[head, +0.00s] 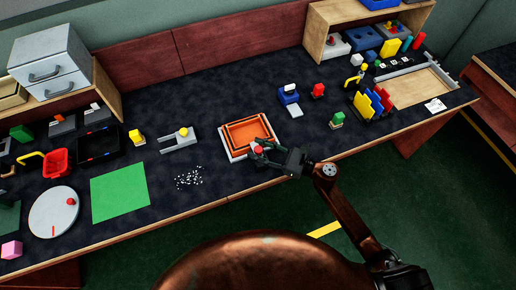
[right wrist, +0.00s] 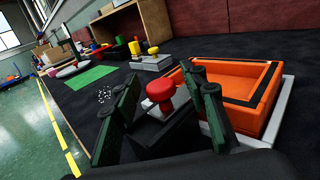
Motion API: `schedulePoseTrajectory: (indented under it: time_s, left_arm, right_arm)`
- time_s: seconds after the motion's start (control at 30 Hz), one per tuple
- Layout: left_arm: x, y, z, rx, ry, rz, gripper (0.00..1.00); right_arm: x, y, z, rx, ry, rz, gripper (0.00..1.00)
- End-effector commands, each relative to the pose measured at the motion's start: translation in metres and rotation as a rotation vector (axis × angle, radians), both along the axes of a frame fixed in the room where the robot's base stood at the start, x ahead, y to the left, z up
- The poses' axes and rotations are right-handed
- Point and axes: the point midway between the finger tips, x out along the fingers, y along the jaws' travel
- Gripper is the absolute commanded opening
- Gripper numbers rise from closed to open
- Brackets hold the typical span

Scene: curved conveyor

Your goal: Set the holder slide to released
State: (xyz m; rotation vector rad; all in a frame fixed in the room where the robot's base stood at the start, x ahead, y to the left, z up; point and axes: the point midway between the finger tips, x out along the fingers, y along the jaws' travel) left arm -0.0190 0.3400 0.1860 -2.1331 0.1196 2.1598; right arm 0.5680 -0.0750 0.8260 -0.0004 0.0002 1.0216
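An orange tray (head: 247,133) sits in a pale holder frame (head: 229,152) near the front of the bench. A red knob (head: 258,149) stands at the holder's front side, and I take it as the handle of the holder slide. My right gripper (head: 262,152) is at this knob. In the right wrist view the red knob (right wrist: 160,91) stands between the two green fingers of the right gripper (right wrist: 165,92). The fingers are apart, with a gap showing on both sides of the knob. The base under the knob is partly hidden. My left gripper is not in view.
A grey forked piece with a yellow knob (head: 183,132) lies left of the holder. Scattered white bits (head: 188,178) and a green mat (head: 119,191) lie further left. A blue block (head: 288,94) stands behind right. Dark bench top around the holder is mostly clear.

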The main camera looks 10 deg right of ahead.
Motion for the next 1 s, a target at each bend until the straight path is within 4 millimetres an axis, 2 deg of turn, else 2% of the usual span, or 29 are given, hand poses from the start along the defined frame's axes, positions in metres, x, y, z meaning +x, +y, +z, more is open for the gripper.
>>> schedulePoseTrajectory:
  time_s: [0.1,0.23,0.8,1.0]
  left_arm:
    - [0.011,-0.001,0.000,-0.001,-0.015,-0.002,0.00]
    - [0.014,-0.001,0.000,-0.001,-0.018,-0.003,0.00]
    - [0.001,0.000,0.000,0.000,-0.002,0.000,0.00]
    - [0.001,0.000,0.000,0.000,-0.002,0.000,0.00]
  right_arm:
    - [0.001,0.002,0.000,0.000,0.000,0.001,0.40]
    - [0.001,0.002,0.000,0.001,0.001,0.001,0.40]
    - [0.001,0.002,0.000,0.001,0.001,0.001,0.01]
    - [0.001,0.001,0.000,0.001,0.001,0.001,0.00]
